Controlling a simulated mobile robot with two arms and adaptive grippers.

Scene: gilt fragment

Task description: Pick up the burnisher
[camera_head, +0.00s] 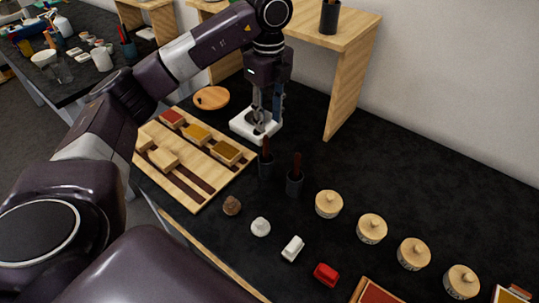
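My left gripper (264,122) points straight down over a white square block (240,126), with its fingertips at or just above it. The fingers look close together, but I cannot tell whether they hold anything. I cannot make out the burnisher for certain. Two dark cups stand in front of the block, one (266,168) near it and one (294,186) a little to the right. Each holds an upright item with a reddish-brown handle (296,165). My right gripper is not in view.
A wooden tray (205,187) with small coloured boxes lies left of the cups. Several round lidded wooden pots (329,204) run to the right. A wooden shelf (345,75) stands behind. Small lumps and a red block (326,274) lie in front.

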